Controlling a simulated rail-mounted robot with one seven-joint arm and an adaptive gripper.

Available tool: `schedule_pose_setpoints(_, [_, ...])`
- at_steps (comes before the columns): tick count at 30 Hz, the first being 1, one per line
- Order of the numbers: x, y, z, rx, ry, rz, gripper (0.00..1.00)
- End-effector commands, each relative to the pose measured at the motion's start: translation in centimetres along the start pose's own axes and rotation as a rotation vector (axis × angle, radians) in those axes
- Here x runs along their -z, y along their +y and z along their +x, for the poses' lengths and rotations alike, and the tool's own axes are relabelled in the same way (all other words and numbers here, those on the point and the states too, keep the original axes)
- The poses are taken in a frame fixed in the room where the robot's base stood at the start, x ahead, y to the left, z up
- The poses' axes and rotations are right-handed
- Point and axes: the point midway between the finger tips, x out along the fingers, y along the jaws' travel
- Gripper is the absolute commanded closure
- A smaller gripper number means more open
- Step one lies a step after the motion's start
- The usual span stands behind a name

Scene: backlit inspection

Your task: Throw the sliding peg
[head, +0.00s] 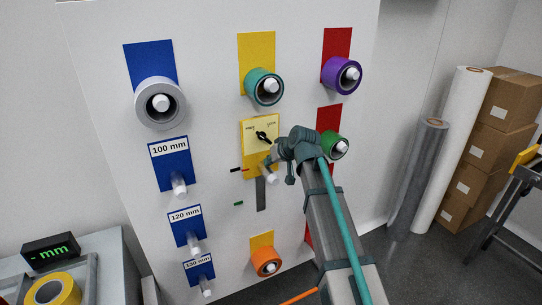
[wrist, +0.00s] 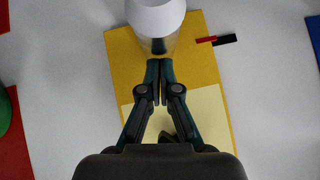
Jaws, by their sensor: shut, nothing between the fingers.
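The sliding peg (head: 272,178) is a white cylinder sticking out of the wall panel at the top of a dark vertical slot (head: 261,196). It also shows at the top of the wrist view (wrist: 157,20), with a shiny metal collar. My gripper (head: 268,166) is just above the peg in the head view; in the wrist view its closed fingertips (wrist: 160,64) meet at the collar's edge. I cannot tell whether they touch it.
A red and black mark (head: 237,170) and a green mark (head: 238,203) lie left of the slot. A teal roll (head: 264,86), a green roll (head: 337,146) and an orange roll (head: 266,261) hang on nearby pegs. Labelled blue plates (head: 170,165) stand left.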

Motion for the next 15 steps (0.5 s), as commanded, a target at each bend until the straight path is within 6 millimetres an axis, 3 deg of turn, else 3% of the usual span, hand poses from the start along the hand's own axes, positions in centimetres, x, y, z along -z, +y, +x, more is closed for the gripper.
schedule_pose_setpoints(10, [-0.1, 0.0, 0.1, 0.000, -0.001, 0.000, 1.00])
schedule_pose_setpoints(15, [-1.3, 0.3, 1.2, 0.001, -0.002, 0.001, 1.00])
